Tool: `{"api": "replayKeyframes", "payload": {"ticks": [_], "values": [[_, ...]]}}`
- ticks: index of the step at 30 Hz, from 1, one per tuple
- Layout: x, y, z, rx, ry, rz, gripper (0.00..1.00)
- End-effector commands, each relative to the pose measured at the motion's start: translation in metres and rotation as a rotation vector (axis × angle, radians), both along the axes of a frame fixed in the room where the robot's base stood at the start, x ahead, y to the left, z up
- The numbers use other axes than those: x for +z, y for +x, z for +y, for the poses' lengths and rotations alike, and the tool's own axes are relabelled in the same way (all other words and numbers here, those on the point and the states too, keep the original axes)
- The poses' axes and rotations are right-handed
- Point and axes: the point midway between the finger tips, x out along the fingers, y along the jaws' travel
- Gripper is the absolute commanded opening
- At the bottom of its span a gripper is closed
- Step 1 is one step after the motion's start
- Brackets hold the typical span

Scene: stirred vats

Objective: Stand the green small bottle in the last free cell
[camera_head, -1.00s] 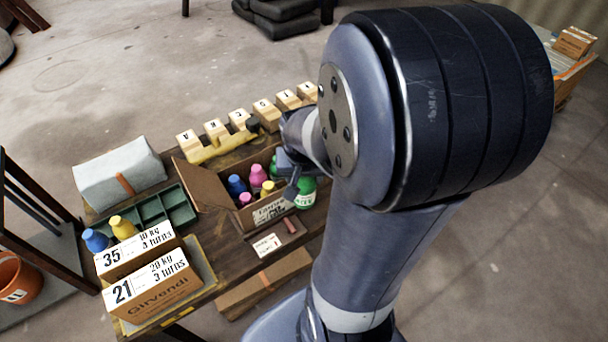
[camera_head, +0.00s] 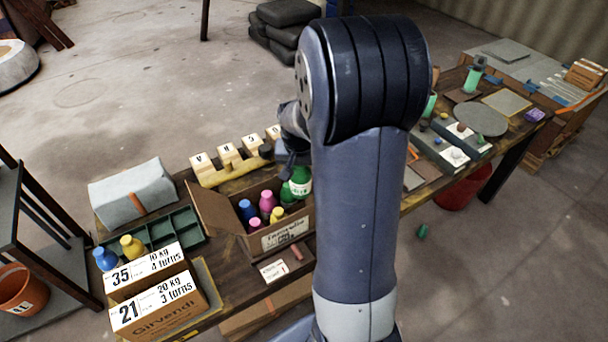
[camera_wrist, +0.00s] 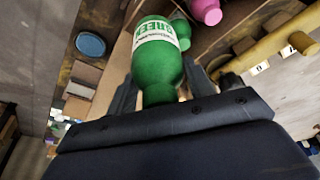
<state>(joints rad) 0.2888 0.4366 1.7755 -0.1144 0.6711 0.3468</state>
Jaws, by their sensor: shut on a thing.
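My gripper (camera_wrist: 160,90) is shut on a green bottle (camera_wrist: 158,45) with a white label, gripping its narrow end. In the head view the held bottle (camera_head: 300,186) is at the right end of an open cardboard box (camera_head: 285,235); I cannot tell how far above or inside it is. The box holds a blue bottle (camera_head: 246,208), two pink bottles (camera_head: 267,201) and a yellow bottle (camera_head: 277,214). Another green bottle (camera_wrist: 181,28) shows partly behind the held one in the wrist view. My arm hides much of the gripper in the head view; the cell under the bottle is hidden.
Marked wooden blocks (camera_head: 228,155) on a yellow rack stand behind the box. Two labelled cartons (camera_head: 158,305) stand at front left.

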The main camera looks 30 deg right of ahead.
Motion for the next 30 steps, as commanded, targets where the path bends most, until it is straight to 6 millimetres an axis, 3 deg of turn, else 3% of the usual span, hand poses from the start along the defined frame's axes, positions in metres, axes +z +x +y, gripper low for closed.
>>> {"api": "replayKeyframes", "payload": {"ticks": [17,30], "values": [[-0.001,0.007,-0.002,0.000,0.000,-0.001,0.19],[-0.017,0.007,-0.002,0.000,-0.001,-0.001,0.19]]}}
